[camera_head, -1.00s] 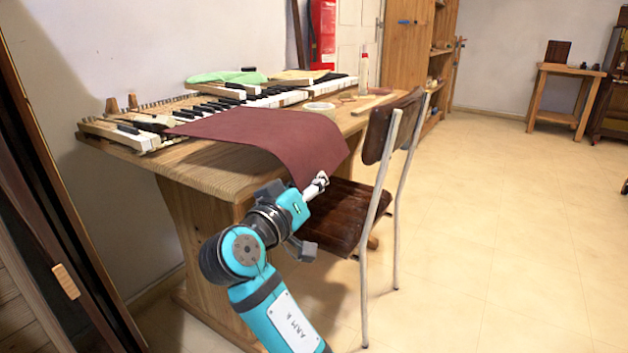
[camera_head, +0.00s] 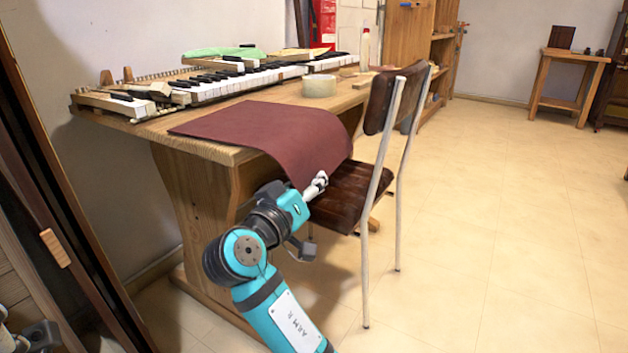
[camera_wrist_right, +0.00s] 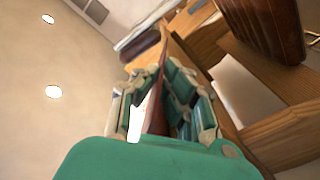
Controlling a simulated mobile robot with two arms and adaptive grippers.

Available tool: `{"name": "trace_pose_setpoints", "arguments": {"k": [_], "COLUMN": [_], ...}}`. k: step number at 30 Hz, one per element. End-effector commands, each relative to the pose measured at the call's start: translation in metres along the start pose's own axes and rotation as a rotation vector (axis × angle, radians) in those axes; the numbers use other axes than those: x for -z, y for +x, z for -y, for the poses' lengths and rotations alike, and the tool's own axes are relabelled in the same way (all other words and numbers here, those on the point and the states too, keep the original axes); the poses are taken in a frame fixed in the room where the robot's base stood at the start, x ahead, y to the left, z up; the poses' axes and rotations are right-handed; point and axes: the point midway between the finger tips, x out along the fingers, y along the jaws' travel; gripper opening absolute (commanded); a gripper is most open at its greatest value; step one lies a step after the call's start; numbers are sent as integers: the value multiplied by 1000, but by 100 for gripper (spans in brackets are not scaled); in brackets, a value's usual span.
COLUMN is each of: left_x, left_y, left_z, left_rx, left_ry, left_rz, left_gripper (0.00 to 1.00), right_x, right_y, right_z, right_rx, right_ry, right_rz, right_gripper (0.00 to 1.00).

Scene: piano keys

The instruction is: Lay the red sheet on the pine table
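The dark red sheet (camera_head: 265,130) shows in the head view, its far part over the front of the pine table (camera_head: 145,127). I cannot tell how much of it touches the top. Its near right part curves down past the front edge. My right gripper (camera_head: 317,183) is shut on this lower edge, in front of the table and beside the chair. In the right wrist view, the fingers close around the sheet (camera_wrist_right: 157,90), seen nearly edge-on. Only small parts of what seems my left gripper (camera_head: 8,335) show at the bottom left; its fingers are unclear.
Piano keys (camera_head: 225,82) line the back of the table, with a green cloth (camera_head: 222,52) behind. A tape roll (camera_head: 319,86) stands beyond the sheet. A chair (camera_head: 345,195) stands close right of my right gripper. Open floor (camera_head: 490,220) lies further right.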

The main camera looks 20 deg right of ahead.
Motion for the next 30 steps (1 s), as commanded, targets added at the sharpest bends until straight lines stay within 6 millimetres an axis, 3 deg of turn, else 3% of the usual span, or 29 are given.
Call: {"name": "trace_pose_setpoints", "arguments": {"k": [5,13,23,30], "left_x": [0,0,0,0], "left_y": [0,0,0,0], "left_z": [0,0,0,0], "left_rx": [0,0,0,0], "left_ry": [0,0,0,0], "left_rz": [0,0,0,0], "left_gripper": [40,40,40,40], "right_x": [0,0,0,0], "right_y": [0,0,-5,-38], "right_z": [0,0,1,2], "right_rx": [0,0,2,5], "right_ry": [0,0,-1,-1], "right_rz": [1,1,1,1], "right_gripper": [0,33,33,33]}}
